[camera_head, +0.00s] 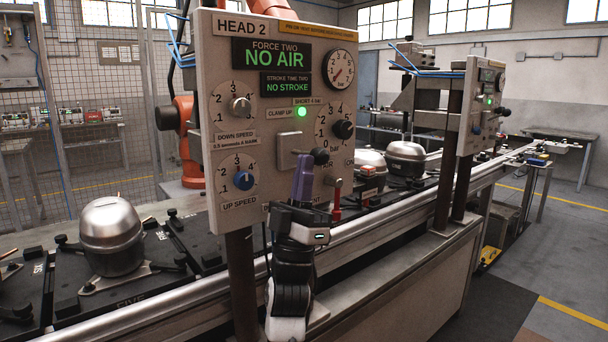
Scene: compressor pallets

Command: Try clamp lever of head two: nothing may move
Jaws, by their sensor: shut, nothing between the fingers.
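The HEAD 2 panel (222,150) stands upright in front of me. Its displays read FORCE TWO "NO AIR" (272,54) and STROKE TIME TWO "NO STROKE" (286,84). A green lamp (301,112) beside the label CLAMP UP is lit. A dark ball knob (320,156), apparently the clamp lever's end, sticks out low on the panel. My gripper (304,160) points up with its purple fingers shut and empty, just left of and below this knob. I cannot tell whether they touch it. The fingers and wrist hide part of the lower panel and its labels.
The panel also carries a gauge (340,69), a grey down-speed knob (240,105), a blue up-speed knob (243,180), a black bar knob (343,129) and a red-handled part (337,205). A conveyor rail (180,304) runs behind, with compressors (112,236) on pallets. A second panel (480,105) stands right.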

